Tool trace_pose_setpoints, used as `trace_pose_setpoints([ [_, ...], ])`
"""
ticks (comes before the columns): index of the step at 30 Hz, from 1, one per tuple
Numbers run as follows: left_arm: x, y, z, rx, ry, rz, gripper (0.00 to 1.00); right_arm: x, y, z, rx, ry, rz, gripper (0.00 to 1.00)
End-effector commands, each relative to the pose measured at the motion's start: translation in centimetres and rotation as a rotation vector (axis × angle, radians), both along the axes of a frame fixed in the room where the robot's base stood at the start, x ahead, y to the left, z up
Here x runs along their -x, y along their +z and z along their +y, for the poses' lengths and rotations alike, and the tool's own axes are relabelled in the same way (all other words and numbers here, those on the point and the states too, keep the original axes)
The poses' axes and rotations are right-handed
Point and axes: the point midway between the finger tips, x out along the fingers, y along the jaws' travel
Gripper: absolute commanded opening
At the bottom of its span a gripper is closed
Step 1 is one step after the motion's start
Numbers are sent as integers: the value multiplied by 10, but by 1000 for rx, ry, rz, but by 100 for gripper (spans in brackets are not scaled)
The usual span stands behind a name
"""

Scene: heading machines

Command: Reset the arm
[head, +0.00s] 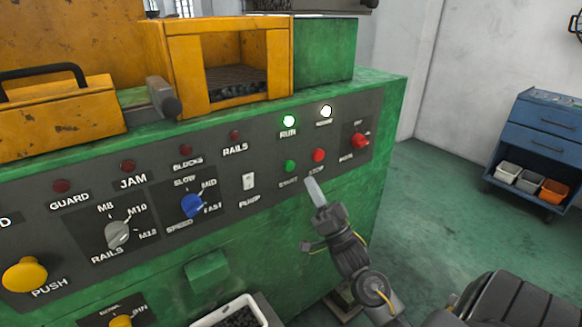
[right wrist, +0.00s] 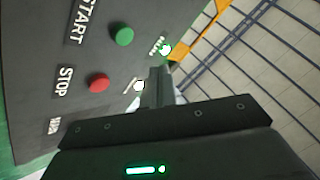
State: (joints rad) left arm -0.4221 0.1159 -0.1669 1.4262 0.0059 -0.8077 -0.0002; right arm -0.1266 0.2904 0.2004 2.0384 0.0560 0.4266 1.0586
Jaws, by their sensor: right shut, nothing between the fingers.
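My right gripper (head: 314,188) is shut and empty, its fingers pointing up at the control panel (head: 70,225) just below the red STOP button (head: 319,155) and the green START button (head: 290,166). I cannot tell whether the fingertips touch the panel. The right wrist view shows the closed fingers (right wrist: 155,88) beside the panel, with the STOP button (right wrist: 99,82) and START button (right wrist: 122,37) to their left. The green RUN lamp (head: 289,121) and a white lamp (head: 326,111) are lit. My left gripper is not in view.
The green machine body (head: 345,215) carries the panel, with a red switch (head: 361,140), blue speed knob (head: 192,206) and yellow PUSH button (head: 25,274). A bin (head: 252,304) of dark parts sits below. A blue cabinet (head: 540,130) stands right; open floor (head: 440,210) lies between.

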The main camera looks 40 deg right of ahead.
Motion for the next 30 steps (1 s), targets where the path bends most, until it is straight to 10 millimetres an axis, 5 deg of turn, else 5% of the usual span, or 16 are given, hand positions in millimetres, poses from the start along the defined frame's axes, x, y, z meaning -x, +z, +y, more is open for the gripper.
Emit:
trace_pose_setpoints([
  [16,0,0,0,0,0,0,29,0,0,0,0,0,0,0],
  [20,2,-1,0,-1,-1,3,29,-8,-14,-2,2,-17,44,0],
  [23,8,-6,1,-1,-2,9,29,-23,-53,-5,13,-61,158,0],
  [26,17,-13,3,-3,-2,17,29,-40,-120,-6,44,-120,342,0],
  [30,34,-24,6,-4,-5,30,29,-43,-235,0,130,-186,644,0],
])
